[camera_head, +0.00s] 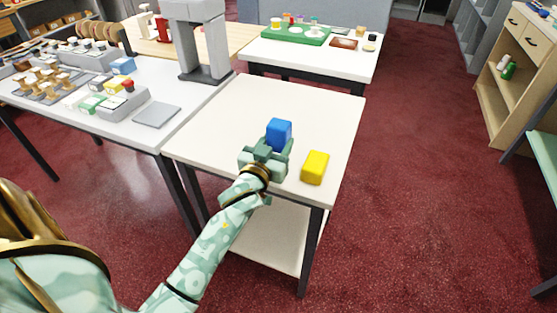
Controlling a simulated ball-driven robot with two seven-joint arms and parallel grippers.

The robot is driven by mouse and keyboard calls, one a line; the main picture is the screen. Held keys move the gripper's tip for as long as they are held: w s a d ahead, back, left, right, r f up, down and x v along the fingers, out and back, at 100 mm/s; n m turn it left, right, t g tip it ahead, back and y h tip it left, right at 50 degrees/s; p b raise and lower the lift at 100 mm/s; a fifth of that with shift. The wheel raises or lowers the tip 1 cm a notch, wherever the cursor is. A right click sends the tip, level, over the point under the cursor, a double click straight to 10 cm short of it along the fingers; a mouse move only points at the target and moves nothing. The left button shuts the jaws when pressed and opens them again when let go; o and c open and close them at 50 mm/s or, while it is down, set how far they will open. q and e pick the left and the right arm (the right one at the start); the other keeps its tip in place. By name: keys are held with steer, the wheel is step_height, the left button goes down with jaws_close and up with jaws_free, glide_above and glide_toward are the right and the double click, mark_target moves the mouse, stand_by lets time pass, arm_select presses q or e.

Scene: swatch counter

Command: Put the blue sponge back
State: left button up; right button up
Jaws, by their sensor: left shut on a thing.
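A blue sponge (279,130) is a small block above the white table (222,122). My left gripper (269,148) is shut on it, seen from behind, and its fingers hide the lower part of the sponge. I cannot tell whether the sponge touches the table top. A yellow block (315,167) lies on the same table, just right of my left gripper and apart from it. My right gripper is not in view.
A grey square plate (156,115) lies on the left counter (150,139), near several small items. A grey stand (204,42) rises behind it. A green tray (296,35) sits on the far table. The table's back and left parts are clear.

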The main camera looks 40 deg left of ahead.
arm_select(q)
steer(key=shift+s+d+f, duration=0.15)
steer(key=shift+s+f, duration=0.05)
steer(key=shift+f, duration=0.1)
steer(key=f+b, duration=0.1)
steer(key=f, duration=0.1)
steer(key=f+b, duration=0.2)
steer(key=shift+s+d, duration=0.15)
steer(key=shift+d, duration=0.05)
steer(key=shift+r, duration=0.25)
steer(key=shift+f, duration=0.1)
steer(key=o, duration=1.1)
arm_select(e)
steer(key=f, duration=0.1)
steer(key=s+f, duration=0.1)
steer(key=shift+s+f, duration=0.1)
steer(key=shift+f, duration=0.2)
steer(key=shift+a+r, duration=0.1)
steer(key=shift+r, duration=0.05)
